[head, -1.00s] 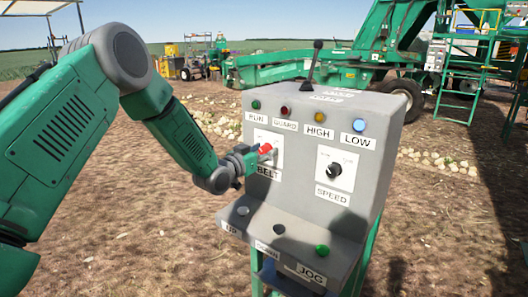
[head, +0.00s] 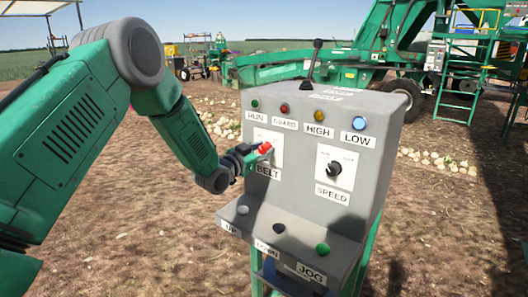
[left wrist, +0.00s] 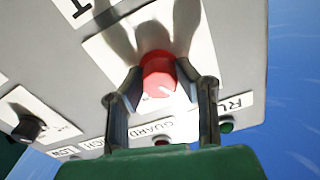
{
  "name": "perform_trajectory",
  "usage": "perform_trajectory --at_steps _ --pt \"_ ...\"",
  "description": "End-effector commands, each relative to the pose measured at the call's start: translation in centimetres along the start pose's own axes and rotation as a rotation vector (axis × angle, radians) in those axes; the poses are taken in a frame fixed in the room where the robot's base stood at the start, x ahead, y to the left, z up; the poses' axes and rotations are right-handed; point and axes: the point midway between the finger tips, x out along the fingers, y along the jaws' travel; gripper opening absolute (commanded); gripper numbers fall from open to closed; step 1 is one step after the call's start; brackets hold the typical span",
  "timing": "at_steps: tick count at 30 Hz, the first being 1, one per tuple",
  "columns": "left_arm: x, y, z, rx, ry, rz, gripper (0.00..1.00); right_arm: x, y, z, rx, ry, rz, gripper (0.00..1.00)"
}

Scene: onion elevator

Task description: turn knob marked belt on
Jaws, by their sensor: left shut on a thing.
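The red belt knob (head: 265,148) sits on a white plate on the sloped face of the grey control box, above the label BELT (head: 268,172). In the left wrist view the red knob (left wrist: 159,76) is between the two fingers, with a pale pointer line on its face. My left gripper (head: 252,155) reaches the knob from the left and is shut on it. The gripper hides part of the plate and its markings in the head view. My right gripper is not in view.
The black speed knob (head: 334,169) is to the right. Lamps marked RUN, GUARD, HIGH and LOW line the top, and a black lever (head: 312,62) stands above. Buttons, including green JOG (head: 322,249), are on the lower ledge. Green machinery (head: 330,68) stands behind.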

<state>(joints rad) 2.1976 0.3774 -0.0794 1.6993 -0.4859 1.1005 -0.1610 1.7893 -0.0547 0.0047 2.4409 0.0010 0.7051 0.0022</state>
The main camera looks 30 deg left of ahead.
Motion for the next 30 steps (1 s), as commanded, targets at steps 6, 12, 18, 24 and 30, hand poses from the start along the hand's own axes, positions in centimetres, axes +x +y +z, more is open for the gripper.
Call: perform_trajectory --at_steps 6,12,18,24,30 --pt "0.0 0.1 0.2 0.206 -0.002 0.000 0.00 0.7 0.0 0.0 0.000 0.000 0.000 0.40" --pt "0.0 0.2 0.2 0.397 -0.002 0.001 0.00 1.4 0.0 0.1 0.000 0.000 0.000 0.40" --pt "-0.1 0.3 0.3 0.586 -0.002 0.001 0.00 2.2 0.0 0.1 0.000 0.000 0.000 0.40" --pt "-0.1 0.4 0.4 0.777 -0.003 0.003 0.00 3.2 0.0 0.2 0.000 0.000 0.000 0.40" --pt "-0.1 0.5 0.6 0.964 -0.002 0.004 0.00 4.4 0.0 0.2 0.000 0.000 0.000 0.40"
